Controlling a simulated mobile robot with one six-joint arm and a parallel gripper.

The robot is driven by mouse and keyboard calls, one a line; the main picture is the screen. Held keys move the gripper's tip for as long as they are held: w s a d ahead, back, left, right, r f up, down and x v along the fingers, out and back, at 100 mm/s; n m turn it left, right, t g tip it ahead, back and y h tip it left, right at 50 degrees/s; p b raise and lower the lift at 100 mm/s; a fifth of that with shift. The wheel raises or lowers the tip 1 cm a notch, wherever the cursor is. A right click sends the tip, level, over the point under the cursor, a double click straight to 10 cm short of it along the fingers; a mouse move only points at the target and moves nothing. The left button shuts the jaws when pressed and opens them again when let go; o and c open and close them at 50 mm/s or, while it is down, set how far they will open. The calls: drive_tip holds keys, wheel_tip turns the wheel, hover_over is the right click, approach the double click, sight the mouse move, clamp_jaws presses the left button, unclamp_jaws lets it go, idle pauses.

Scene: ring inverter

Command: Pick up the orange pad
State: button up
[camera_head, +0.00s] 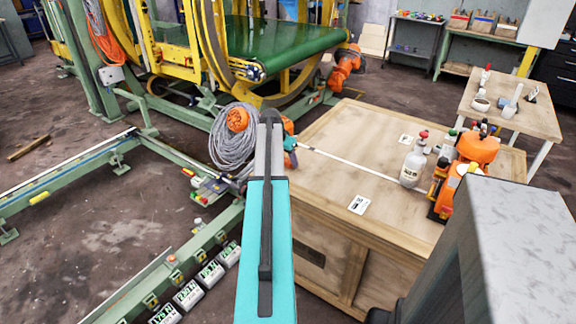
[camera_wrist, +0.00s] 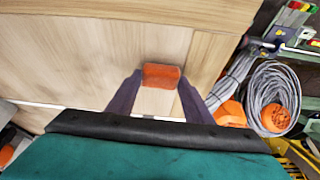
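The orange pad (camera_wrist: 161,76) is a small block in the wrist view, against the pale wood of the crate top. My gripper (camera_wrist: 160,80) has one dark finger on each side of it, the tips close against its left and right edges. I cannot tell whether the fingers press on the pad, or whether it rests on the wood or is lifted. In the head view, my teal arm and wrist hide the pad and the fingertips.
The wooden crate (camera_head: 335,215) bears a white-grey bottle (camera_head: 413,163), an orange device (camera_head: 462,172) and labels at right. A grey cable coil (camera_head: 233,148) lies beyond its left edge, also in the wrist view (camera_wrist: 272,92). A green conveyor (camera_head: 285,40) stands behind.

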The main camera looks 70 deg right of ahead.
sight(287, 161)
drive_tip(key=c, duration=0.5)
drive_tip(key=shift+r+b, duration=0.3)
drive_tip(key=shift+r, duration=1.55)
drive_tip(key=a, duration=0.5)
drive_tip(key=a+r+b, duration=0.1)
drive_tip(key=a, duration=0.4)
drive_tip(key=s+a, duration=0.1)
drive_tip(key=a, duration=0.5)
drive_tip(key=shift+s+r, duration=0.1)
drive_tip(key=shift+r, duration=0.05)
